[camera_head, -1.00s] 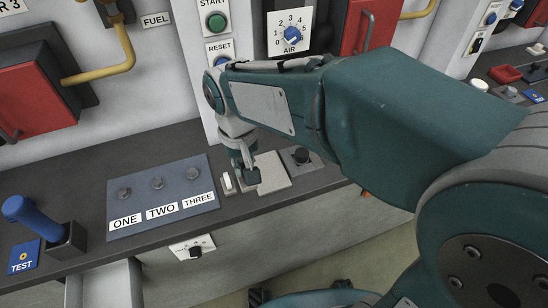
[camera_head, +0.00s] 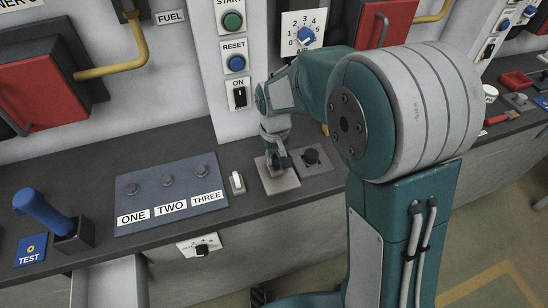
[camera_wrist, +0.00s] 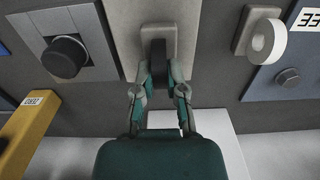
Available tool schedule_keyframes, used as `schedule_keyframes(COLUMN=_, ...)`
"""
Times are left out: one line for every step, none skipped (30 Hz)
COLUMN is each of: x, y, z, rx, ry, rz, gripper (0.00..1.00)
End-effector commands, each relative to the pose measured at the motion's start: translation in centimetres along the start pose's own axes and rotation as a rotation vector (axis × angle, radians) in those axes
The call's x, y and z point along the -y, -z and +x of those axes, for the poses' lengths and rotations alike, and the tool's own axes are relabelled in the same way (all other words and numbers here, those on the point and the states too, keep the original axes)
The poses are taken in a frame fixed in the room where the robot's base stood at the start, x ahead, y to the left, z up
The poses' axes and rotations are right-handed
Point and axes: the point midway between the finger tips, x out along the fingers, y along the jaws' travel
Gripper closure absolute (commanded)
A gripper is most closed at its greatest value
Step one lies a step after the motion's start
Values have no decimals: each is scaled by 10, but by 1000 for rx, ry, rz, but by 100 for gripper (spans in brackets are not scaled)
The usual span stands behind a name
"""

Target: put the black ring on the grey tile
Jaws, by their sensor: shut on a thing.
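The light grey tile (camera_wrist: 186,32) lies behind the ring in that view. In the head view my gripper (camera_head: 279,162) points down over the grey tile (camera_head: 288,183) on the dark counter. The ring is mostly hidden by the fingers there. I cannot tell whether the ring touches the tile.
A black knob (camera_head: 311,156) on a grey plate stands right of the tile. A blue lever (camera_head: 40,212) stands far left. The wall with buttons (camera_head: 236,63) rises behind.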

Motion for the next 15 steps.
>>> schedule_keyframes(x=-1, y=-1, z=6, rx=3, ry=1, rz=2, gripper=100)
schedule_keyframes(x=-2, y=-1, z=8, rx=1, ry=1, rz=2, gripper=100)
schedule_keyframes(x=-2, y=-1, z=8, rx=-1, ry=1, rz=2, gripper=100)
schedule_keyframes(x=-2, y=0, z=8, rx=-2, ry=1, rz=2, gripper=100)
schedule_keyframes(x=-1, y=0, z=8, rx=-2, ry=1, rz=2, gripper=100)
schedule_keyframes(x=-1, y=0, z=8, rx=-2, ry=0, rz=2, gripper=100)
schedule_keyframes(x=0, y=0, z=8, rx=-1, ry=0, rz=1, gripper=100)
schedule_keyframes(x=0, y=0, z=8, rx=-1, ry=-1, rz=1, gripper=100)
schedule_keyframes(x=1, y=0, z=9, rx=0, ry=-2, rz=1, gripper=100)
schedule_keyframes(x=1, y=0, z=9, rx=0, ry=-2, rz=1, gripper=100)
schedule_keyframes(x=1, y=0, z=10, rx=0, ry=-2, rz=0, gripper=100)
schedule_keyframes(x=1, y=0, z=10, rx=0, ry=-2, rz=0, gripper=71)
schedule_keyframes(x=1, y=0, z=10, rx=0, ry=-2, rz=0, gripper=57)
schedule_keyframes(x=1, y=0, z=10, rx=0, ry=-2, rz=1, gripper=50)
schedule_keyframes(x=1, y=0, z=10, rx=0, ry=-2, rz=1, gripper=50)
